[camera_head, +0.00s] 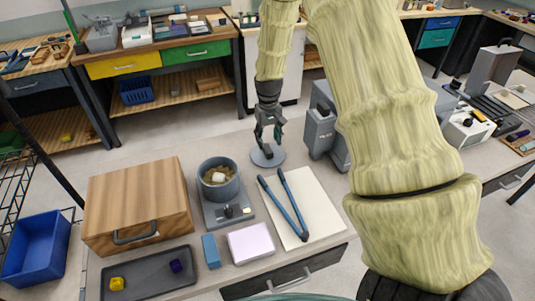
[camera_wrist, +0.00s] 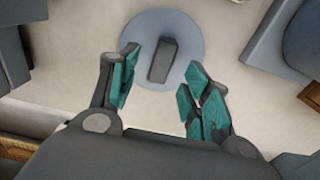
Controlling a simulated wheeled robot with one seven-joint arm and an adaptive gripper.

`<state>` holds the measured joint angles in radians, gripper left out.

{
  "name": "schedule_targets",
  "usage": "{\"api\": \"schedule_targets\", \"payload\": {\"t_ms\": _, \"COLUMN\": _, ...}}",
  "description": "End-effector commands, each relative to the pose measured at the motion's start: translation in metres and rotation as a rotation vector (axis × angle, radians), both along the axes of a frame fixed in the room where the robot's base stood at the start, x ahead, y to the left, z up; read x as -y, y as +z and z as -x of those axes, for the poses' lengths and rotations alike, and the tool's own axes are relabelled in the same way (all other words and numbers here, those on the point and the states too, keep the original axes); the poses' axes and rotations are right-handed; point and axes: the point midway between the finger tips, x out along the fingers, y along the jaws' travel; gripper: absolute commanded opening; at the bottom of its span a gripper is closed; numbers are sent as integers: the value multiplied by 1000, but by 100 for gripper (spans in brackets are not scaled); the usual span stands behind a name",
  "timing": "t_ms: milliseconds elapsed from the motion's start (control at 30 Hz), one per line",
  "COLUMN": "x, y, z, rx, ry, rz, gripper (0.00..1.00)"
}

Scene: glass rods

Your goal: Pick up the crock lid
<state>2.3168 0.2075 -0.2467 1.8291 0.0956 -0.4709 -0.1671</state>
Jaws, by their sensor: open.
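The crock lid is a flat round grey-blue disc (camera_head: 268,155) with a dark block handle, lying on the worktop behind the tongs. In the wrist view the lid (camera_wrist: 192,36) lies ahead of the fingers, with its handle (camera_wrist: 162,60) between and just beyond the fingertips. My gripper (camera_head: 268,132) points down above the lid. In the wrist view my gripper (camera_wrist: 158,85) is open and empty, with teal finger pads on both sides. The crock (camera_head: 219,180) is a grey-blue pot without its lid, with pale lumps inside, on a grey base.
Long blue-handled tongs (camera_head: 284,207) lie on a white board (camera_head: 312,210) in front of the lid. A grey machine (camera_head: 322,132) stands close to the lid's right. A wooden box (camera_head: 137,200) is at the left. A dark tray (camera_head: 149,275) lies at the front.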

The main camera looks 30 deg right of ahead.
Motion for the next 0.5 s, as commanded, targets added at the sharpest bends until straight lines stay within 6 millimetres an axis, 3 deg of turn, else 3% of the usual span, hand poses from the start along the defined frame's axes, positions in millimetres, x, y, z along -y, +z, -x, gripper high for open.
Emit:
{"api": "schedule_targets", "payload": {"t_ms": 167, "x": 0, "y": -6, "z": 0, "rx": 0, "ry": -1, "rz": 0, "gripper": 48}}
{"api": "schedule_targets", "payload": {"t_ms": 500, "x": -2, "y": -38, "z": 0, "rx": -1, "ry": -1, "rz": -1, "gripper": 48}}
